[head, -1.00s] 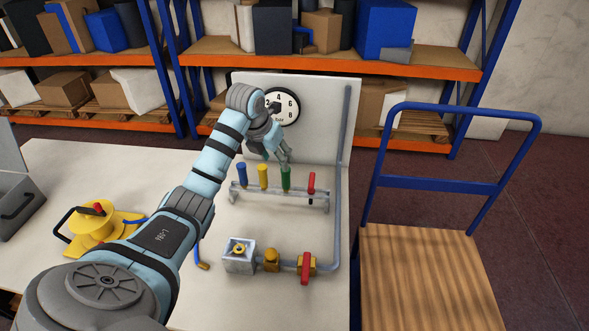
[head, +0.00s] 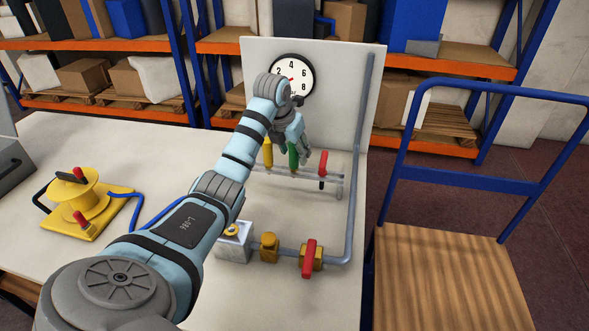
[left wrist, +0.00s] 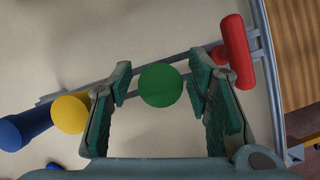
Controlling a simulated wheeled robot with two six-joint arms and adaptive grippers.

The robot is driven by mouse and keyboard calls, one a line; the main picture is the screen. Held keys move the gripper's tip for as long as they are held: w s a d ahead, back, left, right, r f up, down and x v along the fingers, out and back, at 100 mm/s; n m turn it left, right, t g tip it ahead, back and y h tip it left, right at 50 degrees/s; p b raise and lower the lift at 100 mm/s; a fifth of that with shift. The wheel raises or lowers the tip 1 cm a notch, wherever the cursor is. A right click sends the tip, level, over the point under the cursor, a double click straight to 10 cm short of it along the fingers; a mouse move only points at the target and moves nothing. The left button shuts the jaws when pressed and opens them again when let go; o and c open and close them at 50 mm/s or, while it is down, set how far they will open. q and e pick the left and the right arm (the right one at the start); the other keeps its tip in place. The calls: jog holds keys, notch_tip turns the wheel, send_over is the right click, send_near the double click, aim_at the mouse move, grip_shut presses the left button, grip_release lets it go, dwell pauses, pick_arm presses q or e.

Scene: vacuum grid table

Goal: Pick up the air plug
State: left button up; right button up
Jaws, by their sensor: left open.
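A rail rack (head: 320,178) on the table holds a row of upright coloured plugs: a yellow one (head: 267,155), a green one (head: 293,157) and a red one (head: 323,165). A blue one (left wrist: 25,128) shows in the left wrist view and is hidden behind my arm in the head view. No label shows which is the air plug. My left gripper (head: 291,143) is open and low over the green plug. In the left wrist view the green plug's round top (left wrist: 160,86) lies between the open fingers (left wrist: 158,88), with a gap on each side. My right gripper is not in view.
A white panel with a dial gauge (head: 294,74) stands behind the rack. A pipe with a red-handled valve (head: 308,258) runs in front and up the right side. A yellow reel (head: 76,200) with blue hose lies left. A blue-railed wooden cart (head: 440,275) stands right.

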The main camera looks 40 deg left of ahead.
pick_arm(q)
jog(key=shift+w+f, duration=0.3)
jog(key=shift+f, duration=0.05)
jog(key=shift+s+r, duration=0.2)
jog(key=shift+s, duration=0.05)
jog(key=c, duration=0.7)
grip_shut()
